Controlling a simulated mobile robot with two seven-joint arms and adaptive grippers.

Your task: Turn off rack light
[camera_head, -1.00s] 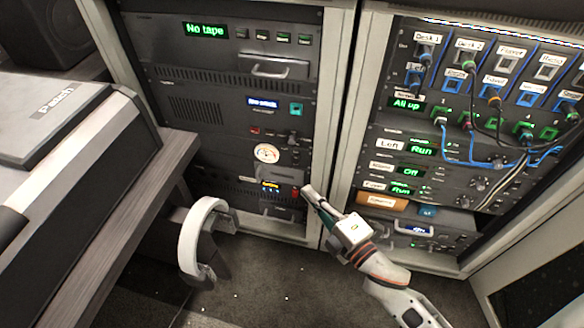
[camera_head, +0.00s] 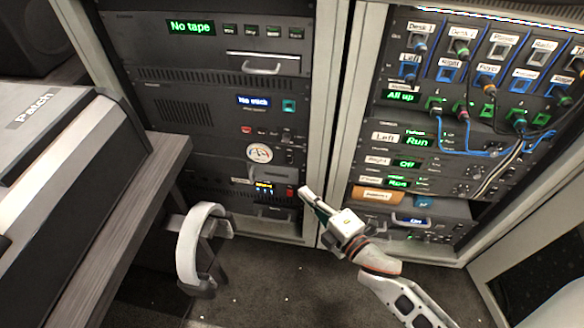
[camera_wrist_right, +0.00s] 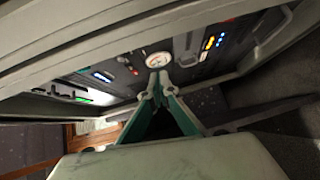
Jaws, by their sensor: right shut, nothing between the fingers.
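The left equipment rack (camera_head: 323,120) holds several dark panels. Its lower panel has a small lit blue and orange display (camera_head: 264,188) with a red button (camera_head: 290,193) to its right; the lit display also shows in the right wrist view (camera_wrist_right: 213,41). My right gripper (camera_head: 304,192) is shut and empty, in front of the rack's right edge, just right of the red button. I cannot tell whether it touches anything. In the right wrist view its fingertips (camera_wrist_right: 158,86) meet below the round gauge (camera_wrist_right: 158,60). No control labelled rack light is legible. My left gripper is out of view.
The right rack (camera_head: 345,130) has patch cables and green displays. The desk with the "Patch" unit (camera_head: 50,120) fills the left. Carpet (camera_head: 290,290) is open between.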

